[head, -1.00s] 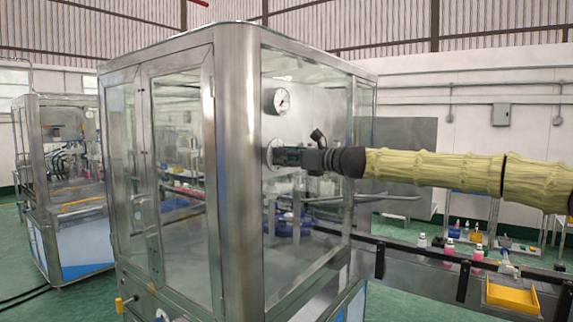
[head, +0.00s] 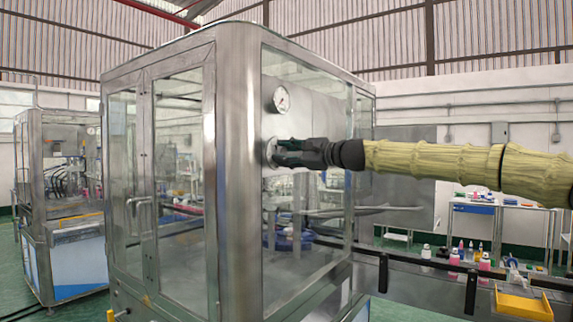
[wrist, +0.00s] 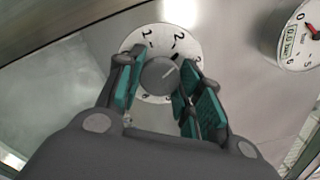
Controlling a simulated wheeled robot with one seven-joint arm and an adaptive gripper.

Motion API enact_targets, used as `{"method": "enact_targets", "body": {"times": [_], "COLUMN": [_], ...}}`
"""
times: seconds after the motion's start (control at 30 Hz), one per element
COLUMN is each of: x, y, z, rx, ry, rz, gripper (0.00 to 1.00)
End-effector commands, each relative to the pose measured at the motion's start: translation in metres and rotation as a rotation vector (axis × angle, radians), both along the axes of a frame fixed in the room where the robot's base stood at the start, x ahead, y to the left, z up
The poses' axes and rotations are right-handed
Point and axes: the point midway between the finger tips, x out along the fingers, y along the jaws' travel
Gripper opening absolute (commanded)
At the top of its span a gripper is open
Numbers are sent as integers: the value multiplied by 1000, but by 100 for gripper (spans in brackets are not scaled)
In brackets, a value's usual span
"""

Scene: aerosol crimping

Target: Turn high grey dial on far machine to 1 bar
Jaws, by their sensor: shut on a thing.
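The grey dial (wrist: 158,77) sits on a round white plate with black numbers on the far machine's steel panel. The 1 is at the upper left; other numbers are partly hidden by the fingers. In the head view my gripper (head: 288,152) reaches the panel from the right and hides most of the dial.
A pressure gauge (head: 281,98) is mounted above the dial; it is at the upper right in the wrist view (wrist: 300,38). The machine's steel corner post (head: 238,180) stands left of my gripper. A conveyor with bottles and a yellow tray (head: 523,304) lies below my arm.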

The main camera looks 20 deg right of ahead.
Motion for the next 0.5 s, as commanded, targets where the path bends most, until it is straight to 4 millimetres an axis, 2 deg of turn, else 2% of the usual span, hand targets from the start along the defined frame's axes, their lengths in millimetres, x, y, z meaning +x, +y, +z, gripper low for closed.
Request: {"method": "enact_targets", "body": {"times": [0.5], "x": [0], "y": [-2], "z": [-3], "rx": [-386], "ry": [-304], "rz": [-5], "gripper": [12]}}
